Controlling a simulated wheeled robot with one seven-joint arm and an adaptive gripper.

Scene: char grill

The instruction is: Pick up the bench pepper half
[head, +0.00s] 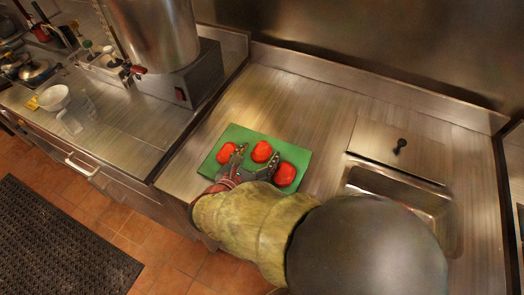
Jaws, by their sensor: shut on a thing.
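Three red pepper halves lie on a green cutting board (240,132) on the steel bench. One is at the left (226,153), one in the middle (261,151) and one at the right (285,174). My gripper (257,158) reaches over the board from its front edge. Its two dark fingers are on either side of the middle pepper half and shut on it. The arm hides the board's front edge. I cannot tell whether the held half is clear of the board.
A sink (405,198) with a partly covering steel lid (395,150) is at the right. A large steel pot (155,32) stands at the back left. A white bowl (54,97) is on the left counter. The bench behind the board is clear.

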